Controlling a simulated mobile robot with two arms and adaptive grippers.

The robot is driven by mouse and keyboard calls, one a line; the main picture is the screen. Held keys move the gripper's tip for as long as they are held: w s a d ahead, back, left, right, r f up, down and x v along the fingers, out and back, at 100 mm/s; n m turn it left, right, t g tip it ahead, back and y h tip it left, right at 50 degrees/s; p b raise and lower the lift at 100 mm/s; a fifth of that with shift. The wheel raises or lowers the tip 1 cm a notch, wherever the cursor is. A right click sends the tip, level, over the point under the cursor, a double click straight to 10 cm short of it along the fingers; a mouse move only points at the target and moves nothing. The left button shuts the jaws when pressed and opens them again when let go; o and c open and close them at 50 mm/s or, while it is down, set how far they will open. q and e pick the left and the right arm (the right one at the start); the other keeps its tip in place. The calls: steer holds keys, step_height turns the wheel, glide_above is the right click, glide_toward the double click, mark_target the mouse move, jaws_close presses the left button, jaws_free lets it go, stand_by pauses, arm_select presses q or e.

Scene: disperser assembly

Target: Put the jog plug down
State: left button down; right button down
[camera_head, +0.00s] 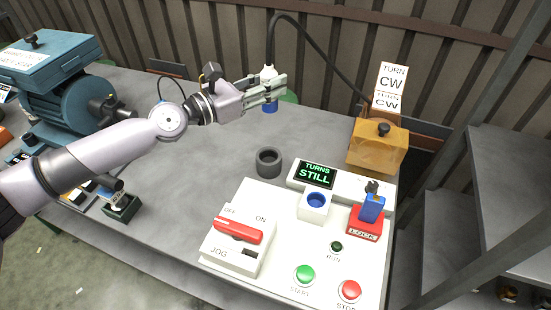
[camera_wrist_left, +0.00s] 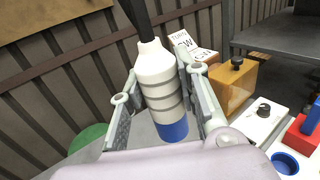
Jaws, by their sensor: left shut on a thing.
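The jog plug (camera_head: 268,72) is white with grey bands and a blue lower end, and a black cable rises from its top. My left gripper (camera_head: 272,90) is shut on it and holds it above the far part of the table. In the left wrist view the plug (camera_wrist_left: 158,75) stands roughly upright between the two fingers, blue end down. A dark grey open ring (camera_head: 268,163) sits on the table, nearer than the plug and apart from it. The blue-lined socket (camera_head: 316,201) on the white control panel (camera_head: 290,240) is empty. My right gripper is not in view.
The cable runs to an orange box (camera_head: 377,147) at the back right, under "TURN CW" signs (camera_head: 391,82). A blue motor (camera_head: 75,95) stands at the left. The display (camera_head: 317,175) reads "TURNS STILL". Grey table around the ring is clear.

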arm_select(q)
steer(key=shift+w+a+r, duration=0.1)
steer(key=shift+w, duration=0.15)
step_height(320, 180, down, 18)
steer(key=b, duration=0.9)
steer(key=shift+a+f+b, duration=0.1)
steer(key=shift+f+b, duration=0.15)
steer(key=shift+b, duration=0.15)
steer(key=shift+f, duration=0.4)
steer(key=shift+f, duration=0.15)
steer(key=c, duration=1.2)
jaws_free()
